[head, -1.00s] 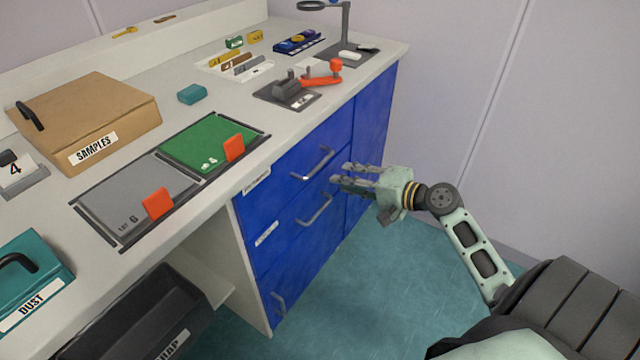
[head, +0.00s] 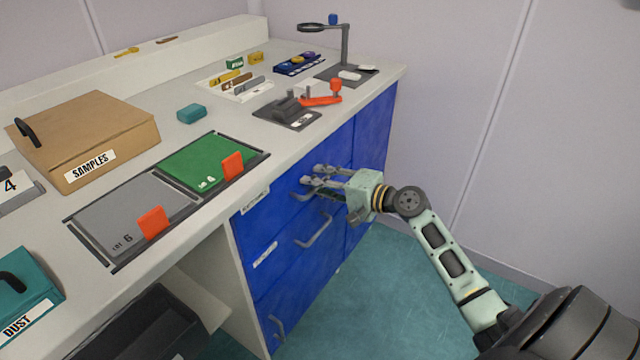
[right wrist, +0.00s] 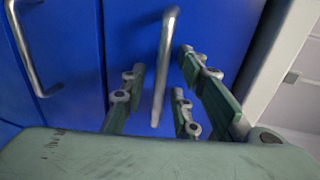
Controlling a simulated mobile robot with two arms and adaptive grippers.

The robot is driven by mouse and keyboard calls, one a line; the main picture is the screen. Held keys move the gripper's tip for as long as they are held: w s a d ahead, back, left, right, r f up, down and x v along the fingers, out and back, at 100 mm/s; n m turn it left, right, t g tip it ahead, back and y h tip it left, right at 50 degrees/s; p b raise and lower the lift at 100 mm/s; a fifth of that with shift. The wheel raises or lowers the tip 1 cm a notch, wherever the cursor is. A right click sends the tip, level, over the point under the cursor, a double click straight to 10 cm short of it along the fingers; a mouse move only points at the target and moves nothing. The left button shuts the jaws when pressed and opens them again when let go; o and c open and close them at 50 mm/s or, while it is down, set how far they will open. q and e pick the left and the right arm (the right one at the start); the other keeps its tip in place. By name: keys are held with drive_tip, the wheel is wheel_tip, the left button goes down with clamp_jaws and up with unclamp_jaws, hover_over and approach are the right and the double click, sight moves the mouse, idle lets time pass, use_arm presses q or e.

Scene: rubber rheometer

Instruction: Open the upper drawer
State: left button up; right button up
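The upper drawer (head: 277,209) is the top blue front of the cabinet under the bench, and it looks closed. Its metal handle (head: 299,196) is partly hidden behind my right gripper (head: 311,177). In the right wrist view the handle (right wrist: 165,65) stands between the spread fingers of the right gripper (right wrist: 160,95), with a finger on its left and two on its right. The fingers are open and do not appear to grip it. My left gripper is not in view.
A lower drawer handle (head: 313,231) sits just below; another handle (head: 277,328) is lower still. The bench top (head: 225,122) overhangs above, with an orange-levered device (head: 290,112) near its edge. The teal floor (head: 385,290) in front is clear.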

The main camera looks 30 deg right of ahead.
clamp_jaws()
idle(0.6)
